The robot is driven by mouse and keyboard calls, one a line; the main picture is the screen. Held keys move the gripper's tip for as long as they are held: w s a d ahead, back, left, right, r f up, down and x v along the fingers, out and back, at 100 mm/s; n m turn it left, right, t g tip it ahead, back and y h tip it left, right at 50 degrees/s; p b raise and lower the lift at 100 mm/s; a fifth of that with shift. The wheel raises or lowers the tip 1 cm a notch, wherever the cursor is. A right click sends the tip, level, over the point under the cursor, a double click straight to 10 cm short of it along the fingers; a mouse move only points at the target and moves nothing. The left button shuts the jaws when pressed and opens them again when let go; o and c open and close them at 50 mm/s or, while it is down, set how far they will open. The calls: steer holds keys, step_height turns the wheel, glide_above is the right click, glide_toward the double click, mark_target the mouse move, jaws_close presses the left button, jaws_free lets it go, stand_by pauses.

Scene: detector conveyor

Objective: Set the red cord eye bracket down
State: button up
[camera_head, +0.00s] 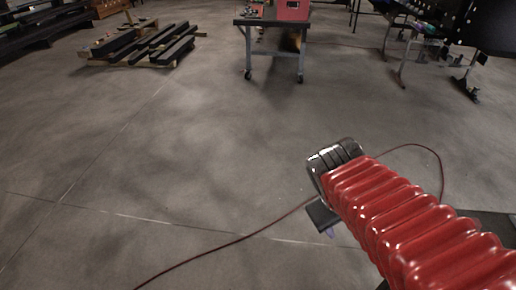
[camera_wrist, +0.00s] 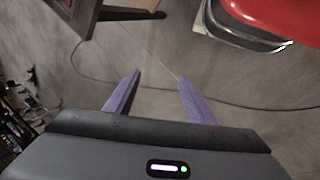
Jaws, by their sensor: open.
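I cannot make out a red cord eye bracket in either view. In the head view my gripper (camera_head: 329,232) is mostly hidden behind my red ribbed arm, with just a bit of purple finger showing low over the floor. A thin red cord (camera_head: 240,239) lies curved along the concrete floor and passes behind my arm. The cord also shows in the wrist view (camera_wrist: 230,103), beyond the fingers.
A wheeled work table (camera_head: 274,24) with a red box (camera_head: 293,10) stands at the back. Dark beams (camera_head: 150,46) lie stacked at back left. A dark-legged stand (camera_head: 405,50) is at back right. The wrist view shows cluttered items (camera_wrist: 14,115) at left. The middle floor is clear.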

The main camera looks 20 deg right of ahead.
steer(key=w+a+r+m+t+y, duration=0.1)
steer(key=a+r+t+y, duration=0.2)
steer(key=a, duration=1)
step_height(320, 180, up, 3)
steer(key=shift+w+a+t+y, duration=0.15)
steer(key=shift+w+t+y, duration=0.25)
steer(key=shift+y, duration=0.2)
steer(key=shift+s, duration=0.1)
